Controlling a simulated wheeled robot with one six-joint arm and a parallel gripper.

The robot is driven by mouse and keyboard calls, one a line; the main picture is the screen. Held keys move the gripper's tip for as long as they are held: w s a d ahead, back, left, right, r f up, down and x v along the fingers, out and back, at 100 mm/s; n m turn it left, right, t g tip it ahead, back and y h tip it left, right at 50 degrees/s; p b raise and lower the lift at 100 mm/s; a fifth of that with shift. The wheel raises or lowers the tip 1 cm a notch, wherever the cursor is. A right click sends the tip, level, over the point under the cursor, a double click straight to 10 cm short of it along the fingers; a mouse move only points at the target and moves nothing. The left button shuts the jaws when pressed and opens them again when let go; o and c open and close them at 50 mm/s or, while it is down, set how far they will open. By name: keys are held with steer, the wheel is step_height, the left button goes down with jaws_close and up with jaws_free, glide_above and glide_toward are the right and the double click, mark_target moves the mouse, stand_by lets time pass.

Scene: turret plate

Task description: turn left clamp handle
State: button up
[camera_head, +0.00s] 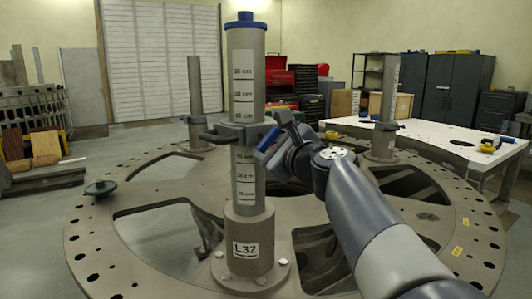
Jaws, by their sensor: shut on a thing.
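The clamp (237,131) is a dark grey collar around the upright grey post (246,188), which has a blue cap, centimetre labels and an L32 plate at its base. A dark looped handle (211,136) sticks out on the clamp's left side. My gripper (270,139) is at the clamp's right side, reaching in from the lower right. It is shut on a part there, which looks like the clamp's right-hand handle. The fingertips and the gripped part are mostly hidden by my gripper's body and blue piece.
The post stands on a large round turret plate (150,185) with wide cut-outs and rim holes. Two similar posts stand behind, at left (195,100) and right (387,105). A white table (440,143) is at back right.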

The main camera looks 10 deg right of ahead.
steer(key=n+b, duration=0.3)
steer(key=n, duration=0.2)
steer(key=shift+d+n+b, duration=0.1)
steer(key=shift+n+b, duration=0.2)
steer(key=shift+b, duration=0.05)
steer(key=shift+r+n+b, duration=0.15)
steer(key=shift+n+b, duration=0.9)
steer(key=shift+n, duration=0.75)
steer(key=shift+r, duration=0.1)
steer(key=o, duration=1)
steer(key=b+v, duration=0.1)
steer(key=v, duration=0.9)
steer(key=shift+s, duration=0.4)
steer(key=shift+w, duration=0.15)
